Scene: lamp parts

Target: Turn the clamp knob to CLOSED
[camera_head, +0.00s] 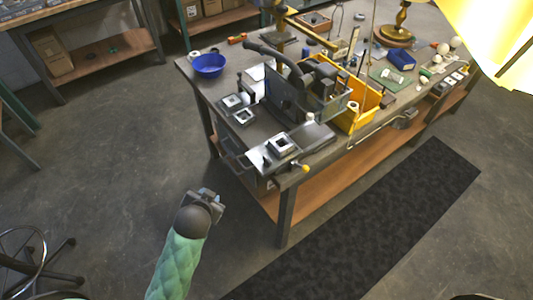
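A small yellow knob (304,168) sticks out at the near corner of the workbench (318,158). It may be the clamp knob, but I cannot read any marking or tell its setting. My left gripper (208,195) is at the end of a green padded arm, over the floor to the left of and nearer than the bench. It is apart from the knob and touches nothing that I can see. Its fingers are too small and dark to show whether they are open. My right gripper is not in view.
Small square devices (283,145) lie at the bench's near end. Behind them are a dark machine (285,95), a yellow bin (362,112) and a blue bowl (209,65). A large yellow shade (490,35) fills the top right. A black mat (380,215) lies on clear floor.

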